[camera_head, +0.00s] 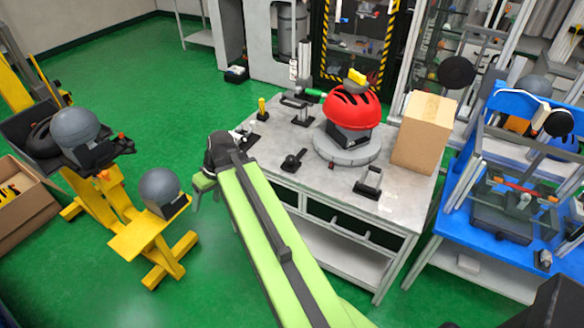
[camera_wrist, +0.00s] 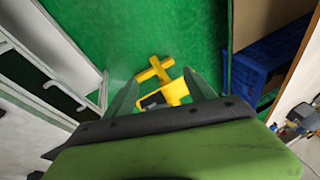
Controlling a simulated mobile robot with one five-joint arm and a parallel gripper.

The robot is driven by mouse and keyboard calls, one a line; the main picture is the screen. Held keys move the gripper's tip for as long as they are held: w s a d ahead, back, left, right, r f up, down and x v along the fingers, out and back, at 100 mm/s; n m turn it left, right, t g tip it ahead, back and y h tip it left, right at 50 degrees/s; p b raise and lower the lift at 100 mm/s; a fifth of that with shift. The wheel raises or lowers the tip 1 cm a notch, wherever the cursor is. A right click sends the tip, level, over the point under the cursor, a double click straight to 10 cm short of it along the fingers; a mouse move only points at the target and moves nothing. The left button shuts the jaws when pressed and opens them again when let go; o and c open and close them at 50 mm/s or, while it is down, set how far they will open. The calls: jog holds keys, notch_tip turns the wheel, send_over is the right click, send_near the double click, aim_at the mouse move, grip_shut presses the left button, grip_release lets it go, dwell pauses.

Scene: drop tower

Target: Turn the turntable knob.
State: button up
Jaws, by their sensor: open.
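The turntable (camera_head: 342,150) is a round grey disc on the metal workbench, with a red helmet (camera_head: 350,108) on a dark headform on top. A small dark spot at its front left edge (camera_head: 331,165) may be its knob; it is too small to be sure. My gripper (camera_head: 204,184) is off the left side of the bench, well apart from the turntable, and points downward. In the wrist view my gripper (camera_wrist: 161,92) has its two green fingers apart with nothing between them. The turntable does not show clearly in the wrist view.
A cardboard box (camera_head: 423,132) stands right of the turntable. A yellow stand (camera_head: 150,238) holding a grey ball is on the left. Green floor is free between stand and bench.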

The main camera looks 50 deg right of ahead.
jog(key=d+f+t+b, duration=0.3)
jog(key=d+f+b, duration=0.15)
jog(key=d, duration=0.65)
jog(key=t+h+b, duration=0.4)
jog(key=t+b, duration=0.4)
jog(key=b, duration=0.5)
send_near(292, 159)
jog(key=shift+m+y, duration=0.3)
jog(key=shift+m, duration=0.1)
jog(key=b+x, duration=0.2)
jog(key=x, duration=0.1)
jog(key=b+x, duration=0.2)
jog(key=x, duration=0.1)
jog(key=b+x, duration=0.2)
jog(key=x, duration=0.2)
jog(key=shift+d, duration=0.35)
jog(key=shift+w+f+b, duration=0.15)
jog(key=shift+w+b, duration=0.15)
jog(key=shift+w, duration=0.15)
jog(key=shift+c, duration=0.2)
